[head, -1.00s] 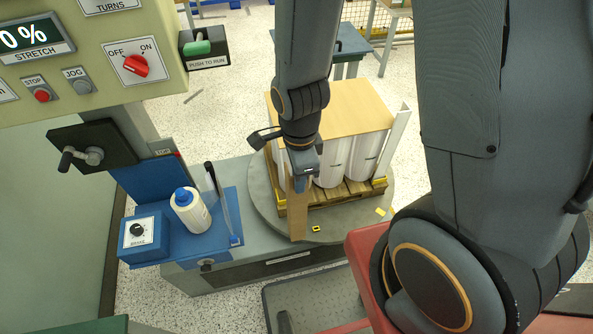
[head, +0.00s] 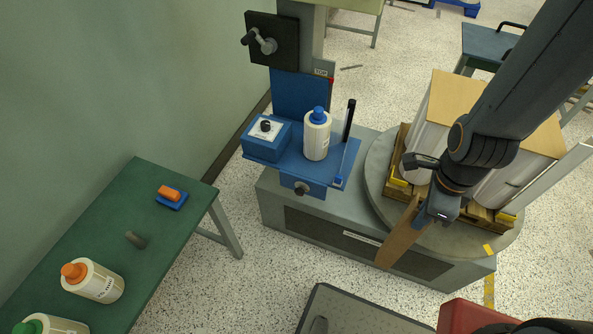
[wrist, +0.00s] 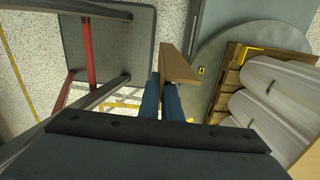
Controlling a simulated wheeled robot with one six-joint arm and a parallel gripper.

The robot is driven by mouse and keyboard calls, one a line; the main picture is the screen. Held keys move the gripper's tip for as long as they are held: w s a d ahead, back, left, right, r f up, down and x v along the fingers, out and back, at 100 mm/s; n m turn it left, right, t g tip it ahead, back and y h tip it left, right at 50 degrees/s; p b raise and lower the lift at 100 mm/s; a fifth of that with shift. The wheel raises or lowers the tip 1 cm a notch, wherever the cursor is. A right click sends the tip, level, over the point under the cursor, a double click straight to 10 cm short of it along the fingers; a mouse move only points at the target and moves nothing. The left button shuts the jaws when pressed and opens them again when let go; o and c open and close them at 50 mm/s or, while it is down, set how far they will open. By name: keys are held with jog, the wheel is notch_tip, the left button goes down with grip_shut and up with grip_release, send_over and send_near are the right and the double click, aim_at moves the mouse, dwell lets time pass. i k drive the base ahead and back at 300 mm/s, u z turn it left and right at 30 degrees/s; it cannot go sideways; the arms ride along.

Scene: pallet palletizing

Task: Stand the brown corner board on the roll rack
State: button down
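The brown corner board (head: 402,236) is a long narrow piece hanging tilted from my gripper (head: 422,206), beside the front of the wrapped pallet load. My gripper is shut on its upper end. In the wrist view the board (wrist: 177,66) extends out past the two blue fingers (wrist: 162,90). I cannot make out a roll rack in these frames.
The wrapped rolls with a cardboard top (head: 450,92) stand on a pallet on the turntable (head: 378,170). A white board (head: 553,181) leans at their right. A blue shelf (head: 259,156) holds a bottle (head: 317,136). A green table (head: 125,210) at left carries bottles. Speckled floor between is clear.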

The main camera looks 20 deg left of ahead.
aim_at(54, 287)
jog(key=z, duration=0.1)
jog(key=k, duration=1.4)
jog(key=u, duration=2.65)
jog(key=i, duration=0.3)
jog(key=z, duration=0.05)
